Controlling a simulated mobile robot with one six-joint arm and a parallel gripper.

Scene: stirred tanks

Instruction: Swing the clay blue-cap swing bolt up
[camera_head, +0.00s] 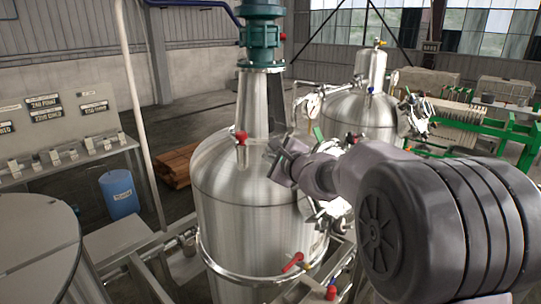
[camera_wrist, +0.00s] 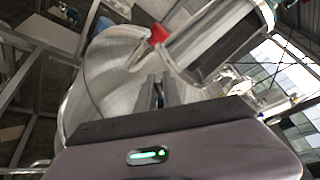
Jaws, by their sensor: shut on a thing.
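My gripper (camera_head: 277,158) is at the upper right of the near steel tank's domed lid (camera_head: 215,170), just right of the mixer column. It is shut on a thin part, which I take to be the swing bolt. In the wrist view, the gripper's narrow fingers (camera_wrist: 157,92) stand against the bright lid (camera_wrist: 105,75). The bolt's clay body and blue cap cannot be made out in either view; the jaws and my wrist hide them. I cannot tell the bolt's angle.
Metal fittings (camera_head: 330,212) crowd the tank's right side. A second tank (camera_head: 360,112) stands behind. A blue drum (camera_head: 119,194) stands at left.

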